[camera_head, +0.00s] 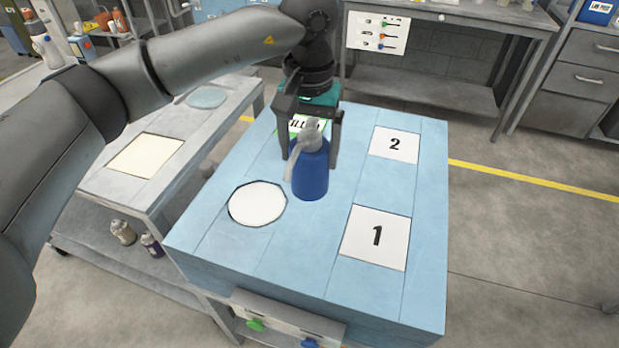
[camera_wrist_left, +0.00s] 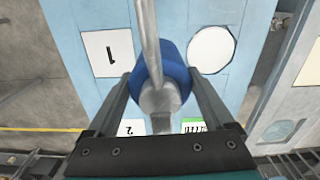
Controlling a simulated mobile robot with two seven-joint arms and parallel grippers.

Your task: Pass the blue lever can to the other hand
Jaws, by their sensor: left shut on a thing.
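The blue lever can (camera_head: 310,175) has a blue body and a grey top with a spout and lever. It is upright over the light blue table (camera_head: 385,280), between the round white disc and the numbered squares. My left gripper (camera_head: 310,150) is shut on it from behind, with a finger on each side. In the left wrist view the can (camera_wrist_left: 175,62) sits between the fingertips of the gripper (camera_wrist_left: 160,85). I cannot tell whether its base touches the table. My right gripper is not in view.
The table bears a white disc (camera_head: 257,203), a square marked 1 (camera_head: 376,237), a square marked 2 (camera_head: 394,145) and a partly hidden green-edged label. A grey side table (camera_head: 110,185) stands at left, a workbench (camera_head: 460,12) behind. The table's right part is clear of objects.

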